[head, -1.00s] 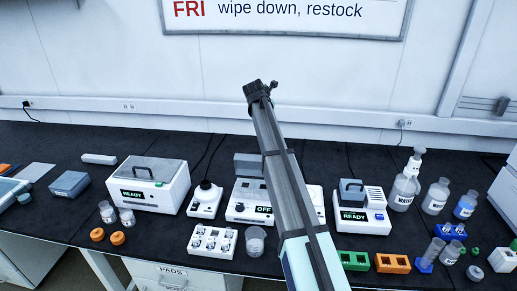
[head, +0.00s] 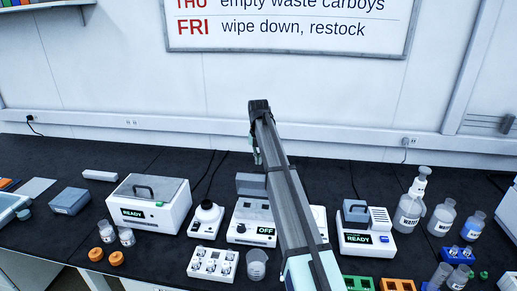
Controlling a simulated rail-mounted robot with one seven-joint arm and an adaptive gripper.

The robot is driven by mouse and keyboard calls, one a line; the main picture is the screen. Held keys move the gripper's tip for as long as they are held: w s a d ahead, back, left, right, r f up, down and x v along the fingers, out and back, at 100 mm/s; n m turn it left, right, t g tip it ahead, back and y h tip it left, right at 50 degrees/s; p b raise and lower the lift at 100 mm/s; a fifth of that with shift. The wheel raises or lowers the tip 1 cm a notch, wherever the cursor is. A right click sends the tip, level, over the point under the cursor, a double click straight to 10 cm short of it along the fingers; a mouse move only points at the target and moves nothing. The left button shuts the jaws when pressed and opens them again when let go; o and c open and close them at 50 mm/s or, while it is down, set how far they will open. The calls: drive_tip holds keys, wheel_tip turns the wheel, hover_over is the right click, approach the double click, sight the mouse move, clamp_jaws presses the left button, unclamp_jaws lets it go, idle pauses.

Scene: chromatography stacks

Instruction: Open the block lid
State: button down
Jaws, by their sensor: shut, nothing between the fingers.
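A small white block unit (head: 365,243) with a READY display stands right of centre in the head view. Its blue-grey lid (head: 355,211) with a raised handle lies closed on the unit's left part. My arm reaches up across the middle of the view, left of this unit. My gripper (head: 257,156) shows small and dark near the arm's far end, partly hidden by the arm. It is shut and empty, well apart from the lid.
A wide white READY box (head: 150,204) with a handled grey lid stands at left. An OFF unit (head: 245,232) is partly behind my arm. A wash bottle (head: 409,213) stands close right of the block unit. Orange and green racks sit in front.

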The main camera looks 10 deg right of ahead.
sight(259, 175)
wheel_tip(259, 175, down, 3)
drive_tip(key=shift+f+p, duration=0.15)
drive_tip(key=shift+p, duration=0.3)
drive_tip(key=w+f, duration=0.1)
drive_tip(key=w+d+f+p, duration=0.1)
drive_tip(key=w+f, duration=0.1)
drive_tip(key=shift+s, duration=0.1)
drive_tip(key=w, duration=0.1)
drive_tip(key=w+f, duration=0.1)
drive_tip(key=shift+w+d+b, duration=0.3)
drive_tip(key=shift+d+b, duration=0.05)
drive_tip(key=shift+b, duration=0.05)
drive_tip(key=shift+s+r, duration=0.1)
